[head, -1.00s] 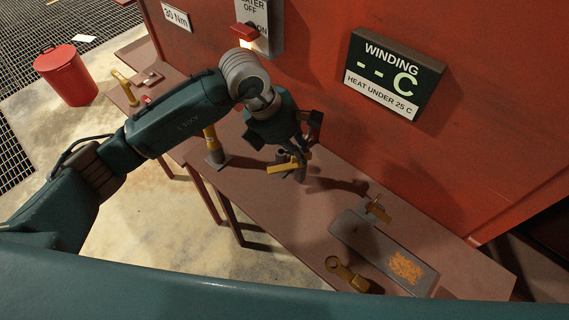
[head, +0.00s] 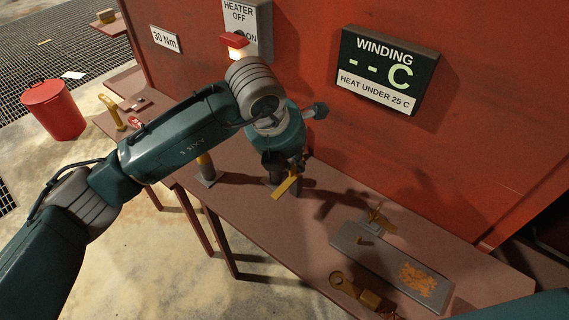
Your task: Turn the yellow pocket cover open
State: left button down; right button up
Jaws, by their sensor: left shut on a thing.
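The yellow pocket cover (head: 284,188) is a flat yellow bar on top of a short dark post on the bench. It points toward the bench's front edge, slanting down and to the left in the picture. My left gripper (head: 293,174) reaches down from above and is shut on the cover. The gripper's body and wrist hide part of the post and the cover's far end. My right gripper is not in view.
The bench (head: 252,226) runs along a red wall with a heater switch (head: 240,35) and a winding display (head: 386,71). Another post (head: 206,168) stands left. A grey tray (head: 385,262) with orange bits and a yellow-ended tool (head: 350,290) lie right.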

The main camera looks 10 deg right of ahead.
aim_at(282, 187)
pick_arm(q)
jog(key=shift+w+r, duration=0.1)
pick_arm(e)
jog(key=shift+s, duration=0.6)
pick_arm(q)
jog(key=c, duration=1.7)
grip_release()
jog(key=shift+c, duration=0.2)
jog(key=shift+r, duration=0.2)
jog(key=v, duration=1.1)
jog(key=shift+s+a+r, duration=0.15)
jog(key=shift+s+r, duration=0.1)
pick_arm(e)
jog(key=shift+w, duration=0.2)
